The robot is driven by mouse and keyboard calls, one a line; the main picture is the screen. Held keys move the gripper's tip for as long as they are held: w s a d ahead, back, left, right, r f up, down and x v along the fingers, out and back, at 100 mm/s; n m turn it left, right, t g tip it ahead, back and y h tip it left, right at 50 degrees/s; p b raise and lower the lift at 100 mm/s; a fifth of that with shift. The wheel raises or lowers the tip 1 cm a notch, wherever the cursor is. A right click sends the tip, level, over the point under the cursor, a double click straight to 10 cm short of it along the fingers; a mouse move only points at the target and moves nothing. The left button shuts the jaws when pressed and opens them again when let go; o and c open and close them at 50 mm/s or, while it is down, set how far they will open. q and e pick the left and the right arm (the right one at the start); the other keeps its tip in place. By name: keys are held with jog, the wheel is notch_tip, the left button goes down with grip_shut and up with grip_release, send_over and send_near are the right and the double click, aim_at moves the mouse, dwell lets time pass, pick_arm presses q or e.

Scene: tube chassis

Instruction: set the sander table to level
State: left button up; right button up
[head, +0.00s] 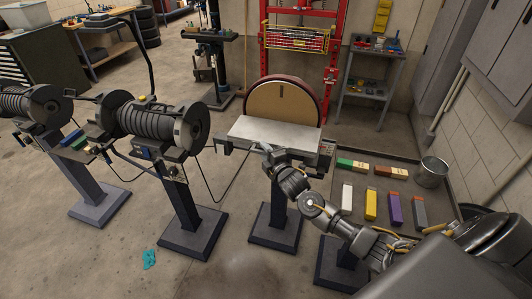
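The disc sander stands on a dark pedestal in the middle of the head view. Its tan disc (281,103) is upright under a dark red guard. The pale grey sander table (262,129) sticks out in front of the disc; I cannot tell its exact tilt. My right arm comes in from the lower right. My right gripper (267,150) is at the table's front edge, just below it. The fingers are small and partly hidden, so I cannot tell whether they touch or hold anything. My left gripper is not in view.
A bench grinder (165,122) stands left of the sander, with another machine (40,104) farther left. A tray (441,188) at right holds several coloured bars and a metal bucket (432,172). A red press frame (264,45) stands behind. A teal rag (150,259) lies on the floor.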

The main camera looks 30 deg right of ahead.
jog(key=s+b, duration=0.2)
jog(key=s, duration=0.8)
jog(key=shift+s+r+b, duration=0.3)
jog(key=shift+s+r, duration=0.05)
jog(key=shift+r, duration=0.1)
jog(key=shift+a, duration=0.1)
